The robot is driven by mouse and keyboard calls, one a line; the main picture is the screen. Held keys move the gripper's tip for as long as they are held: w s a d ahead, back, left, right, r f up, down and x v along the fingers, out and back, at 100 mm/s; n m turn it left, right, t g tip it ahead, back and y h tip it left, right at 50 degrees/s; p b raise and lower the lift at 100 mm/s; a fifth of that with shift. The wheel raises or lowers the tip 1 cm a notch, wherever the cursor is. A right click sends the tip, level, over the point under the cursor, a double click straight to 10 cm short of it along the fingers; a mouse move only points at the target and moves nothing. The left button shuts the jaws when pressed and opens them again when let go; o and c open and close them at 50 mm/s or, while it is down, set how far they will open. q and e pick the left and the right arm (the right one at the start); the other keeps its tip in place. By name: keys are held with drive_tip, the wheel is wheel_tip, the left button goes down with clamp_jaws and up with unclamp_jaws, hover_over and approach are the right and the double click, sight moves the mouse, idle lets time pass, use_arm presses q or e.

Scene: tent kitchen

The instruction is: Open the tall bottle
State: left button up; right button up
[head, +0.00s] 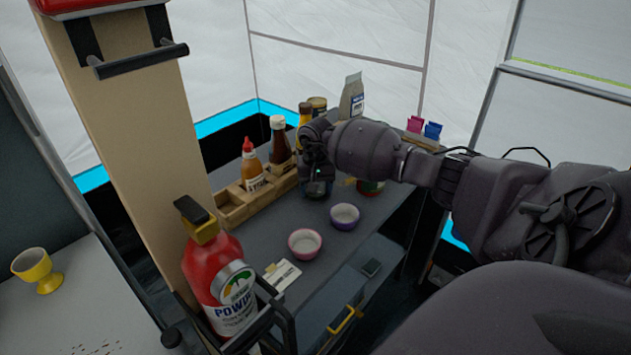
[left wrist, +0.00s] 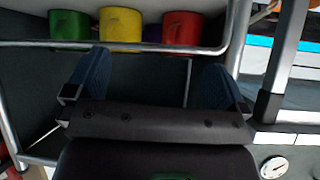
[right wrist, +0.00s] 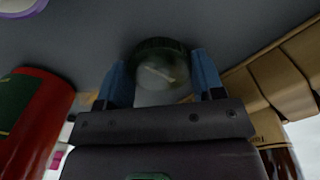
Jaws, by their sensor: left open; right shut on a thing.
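My right gripper (head: 316,172) reaches down to the dark counter and is shut on a small round jar (right wrist: 160,62) with a dark rim; its label and contents are unclear. In the head view most of this jar (head: 318,188) is hidden by the gripper. Candidate tall bottles stand behind: a dark sauce bottle with a pale cap (head: 280,147) and an orange squeeze bottle with a red cap (head: 251,166), both in a wooden rack. Which one is the tall bottle I cannot tell. My left gripper (left wrist: 155,82) is open and empty, outside the head view.
The wooden rack (head: 232,209) is left of the gripper. Two bowls, pink (head: 304,243) and purple (head: 344,217), sit in front. A red jar (right wrist: 30,125) is beside the gripper. A red extinguisher (head: 217,281) stands nearer. Mugs (left wrist: 121,28) line a shelf before my left gripper.

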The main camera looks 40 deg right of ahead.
drive_tip(key=o, duration=1)
drive_tip(key=shift+f, duration=0.15)
drive_tip(key=shift+r, duration=0.65)
drive_tip(key=shift+r+p, duration=0.55)
drive_tip(key=shift+r, duration=5)
